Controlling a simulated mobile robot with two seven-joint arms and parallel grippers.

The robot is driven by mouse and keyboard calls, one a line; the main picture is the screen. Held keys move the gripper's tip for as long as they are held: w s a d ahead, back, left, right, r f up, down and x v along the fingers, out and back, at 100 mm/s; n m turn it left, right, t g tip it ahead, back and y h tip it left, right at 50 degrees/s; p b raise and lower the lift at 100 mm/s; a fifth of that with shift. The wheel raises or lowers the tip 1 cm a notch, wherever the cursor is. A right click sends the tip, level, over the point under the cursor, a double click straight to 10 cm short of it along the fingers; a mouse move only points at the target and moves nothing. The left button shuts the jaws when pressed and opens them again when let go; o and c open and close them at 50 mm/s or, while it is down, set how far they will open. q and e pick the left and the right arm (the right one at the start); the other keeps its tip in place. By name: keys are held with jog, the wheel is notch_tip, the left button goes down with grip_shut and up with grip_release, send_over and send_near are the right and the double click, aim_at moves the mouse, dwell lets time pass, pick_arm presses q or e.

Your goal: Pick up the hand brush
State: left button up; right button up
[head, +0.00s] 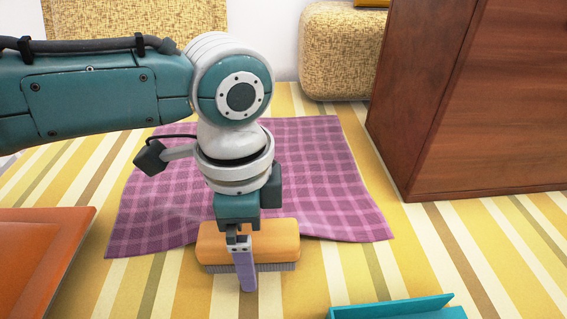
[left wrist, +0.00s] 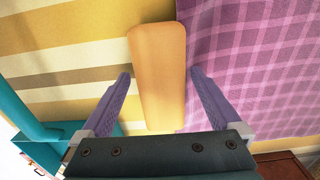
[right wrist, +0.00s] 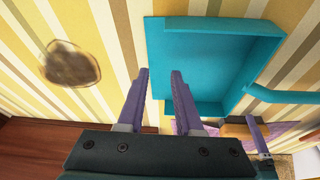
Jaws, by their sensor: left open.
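The hand brush (head: 277,240) has a tan block and grey bristles. It stands at the front edge of the pink plaid cloth. In the left wrist view, the top of its block (left wrist: 157,75) lies between my left fingers. My left gripper (head: 244,272) points down over it, open, with one purple finger in front of the block; the other finger is hidden in the head view. In the left wrist view, a gap shows beside each finger (left wrist: 160,75). My right gripper (right wrist: 159,73) is partly open and empty, in view over the teal dustpan's edge.
The pink plaid cloth (head: 335,190) lies on the striped floor. A teal dustpan (right wrist: 215,62) is at the front right. A brown patch (right wrist: 70,65) is on the floor. A wooden cabinet (head: 480,100) stands right, a yellow pouf (head: 340,55) behind, an orange object (head: 40,255) left.

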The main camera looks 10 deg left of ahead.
pick_arm(q)
jog(key=shift+w+r, duration=0.1)
jog(key=shift+c, duration=0.9)
grip_shut()
